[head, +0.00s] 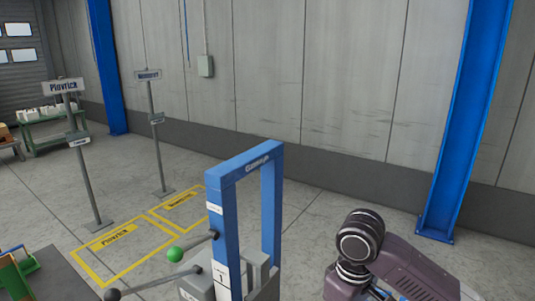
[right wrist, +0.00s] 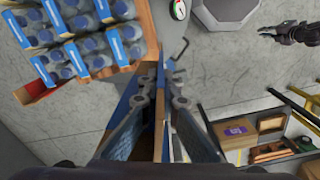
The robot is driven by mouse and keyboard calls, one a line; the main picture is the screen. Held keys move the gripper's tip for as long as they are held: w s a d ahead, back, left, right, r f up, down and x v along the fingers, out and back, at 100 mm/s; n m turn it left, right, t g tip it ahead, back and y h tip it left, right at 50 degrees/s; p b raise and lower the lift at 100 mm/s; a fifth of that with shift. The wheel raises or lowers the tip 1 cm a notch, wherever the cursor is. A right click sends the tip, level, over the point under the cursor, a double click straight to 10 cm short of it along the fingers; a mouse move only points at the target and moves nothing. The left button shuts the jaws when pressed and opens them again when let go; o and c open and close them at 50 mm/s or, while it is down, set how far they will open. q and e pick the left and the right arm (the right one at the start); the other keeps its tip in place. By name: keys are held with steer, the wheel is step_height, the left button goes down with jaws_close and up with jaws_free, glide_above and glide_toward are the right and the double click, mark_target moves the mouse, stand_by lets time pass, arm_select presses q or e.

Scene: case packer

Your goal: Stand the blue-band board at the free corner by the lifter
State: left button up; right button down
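My right gripper (right wrist: 165,95) points away from the right wrist camera. Its two fingers are closed on a narrow brown board with blue on its side, the blue-band board (right wrist: 159,120), seen nearly edge-on. Most of its length is hidden by the fingers or foreshortened. A pallet load of blue bottle packs (right wrist: 85,40) stands left of the board, with a brown upright at its near corner. A dark gripper, seemingly my left one (right wrist: 288,33), is at the upper right, apart from the load; its fingers are too small to read. The head view shows neither gripper's fingers nor the board.
In the head view a blue frame (head: 225,230) with levers stands front centre. Signposts (head: 85,150) and yellow floor bays (head: 125,245) are at left. A blue column (head: 460,130) stands right. In the wrist view a shelf with a box (right wrist: 235,132) is lower right.

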steer(key=s+d+m+b, duration=0.3)
steer(key=s+m, duration=0.4)
steer(key=s, duration=0.3)
steer(key=shift+s+d+m, duration=0.15)
steer(key=shift+s+m, duration=0.15)
steer(key=shift+m, duration=0.1)
